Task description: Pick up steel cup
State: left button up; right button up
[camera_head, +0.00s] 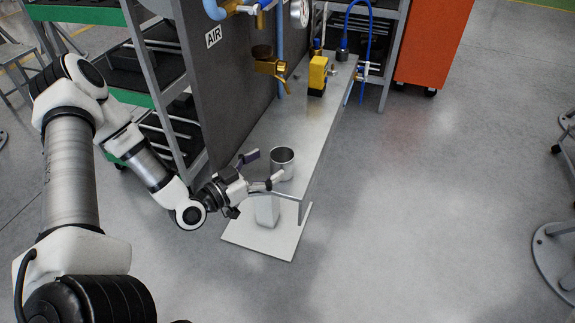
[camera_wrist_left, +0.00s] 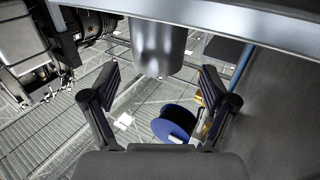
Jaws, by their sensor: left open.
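The steel cup (camera_head: 283,161) is a plain grey metal cylinder, open at the top. It stands upright near the near end of the narrow metal bench (camera_head: 318,122). My left gripper (camera_head: 261,170) is just left of the cup in the head view, with its fingers spread open and pointing toward it. In the left wrist view the cup (camera_wrist_left: 158,48) lies ahead, between the open fingers of the left gripper (camera_wrist_left: 158,80), which look empty. I cannot tell whether a finger touches the cup. My right gripper is not in view.
A dark panel with an AIR sign (camera_head: 213,37) rises along the bench's left side. A yellow device (camera_head: 318,76) and a brass valve (camera_head: 268,66) are farther back. An orange cabinet (camera_head: 433,40) stands at the back right. The floor right of the bench is largely clear.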

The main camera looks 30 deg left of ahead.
aim_at(280, 158)
pick_arm(q)
jog(key=shift+w+d, duration=0.15)
jog(key=shift+w, duration=0.05)
jog(key=x, duration=0.4)
jog(key=shift+w+d+b, duration=0.1)
jog(key=shift+w+b, duration=0.05)
jog(key=shift+b, duration=0.15)
jog(key=shift+s+r, duration=0.1)
jog(key=shift+s, duration=0.2)
jog(key=shift+c, duration=1)
jog(key=shift+w, duration=0.1)
jog(key=c, duration=1.1)
jog(key=shift+o, duration=0.2)
